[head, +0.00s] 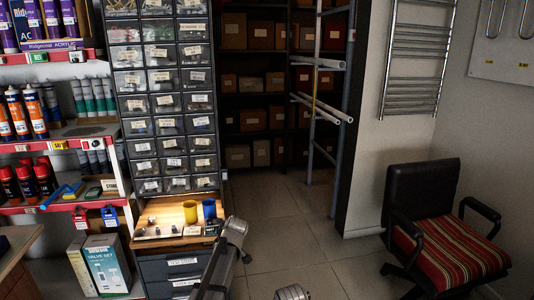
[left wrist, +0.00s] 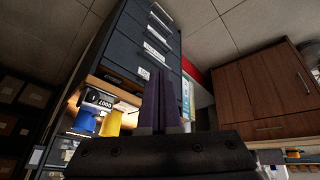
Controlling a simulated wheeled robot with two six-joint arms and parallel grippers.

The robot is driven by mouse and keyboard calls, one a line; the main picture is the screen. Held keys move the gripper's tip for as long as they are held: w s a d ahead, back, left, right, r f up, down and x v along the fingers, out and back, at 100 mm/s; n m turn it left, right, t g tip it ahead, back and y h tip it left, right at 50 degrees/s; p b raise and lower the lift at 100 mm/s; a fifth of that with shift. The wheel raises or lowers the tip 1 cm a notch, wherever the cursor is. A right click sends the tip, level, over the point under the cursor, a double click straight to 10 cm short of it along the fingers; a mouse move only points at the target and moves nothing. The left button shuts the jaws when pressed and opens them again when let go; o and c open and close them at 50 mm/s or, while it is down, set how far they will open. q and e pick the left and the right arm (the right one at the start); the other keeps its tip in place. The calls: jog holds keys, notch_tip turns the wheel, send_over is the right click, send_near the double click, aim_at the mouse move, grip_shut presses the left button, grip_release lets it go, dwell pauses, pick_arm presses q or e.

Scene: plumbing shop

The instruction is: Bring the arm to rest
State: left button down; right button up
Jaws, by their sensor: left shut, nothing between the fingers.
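My left gripper (left wrist: 160,76) shows in the left wrist view, with its two dark fingers close together, shut and empty. Beyond the fingers is the dark drawer cabinet (left wrist: 137,45), seen tilted, and nothing is seen touching them. In the head view a grey link of my arm (head: 234,232) rises from the bottom edge, just right of the wooden shelf with the cups. Its fingers cannot be made out there. My right gripper is not in view.
A yellow cup (head: 190,211) and a blue cup (head: 209,209) stand on the lit wooden shelf (head: 170,217) of the drawer cabinet. A striped chair (head: 449,245) stands at right. Pipes (head: 318,108) stick out from a rack. Tiled floor (head: 285,235) between is clear.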

pick_arm(q)
jog(key=s+d+r+m+g+h+p, duration=0.1)
jog(key=s+d+r+m+p, duration=0.3)
jog(key=s, duration=0.6)
jog(key=s+d+r+m+g+h+p, duration=0.1)
jog(key=s+d+r+m+p, duration=0.4)
jog(key=s, duration=0.6)
jog(key=s+d+r+m+g+h+p, duration=0.1)
jog(key=s+d+r+m+p, duration=0.3)
jog(key=s+m, duration=0.4)
jog(key=shift+s+d+r+g+p, duration=0.25)
jog(key=shift+s+r+g+p, duration=0.2)
jog(key=shift+s, duration=0.75)
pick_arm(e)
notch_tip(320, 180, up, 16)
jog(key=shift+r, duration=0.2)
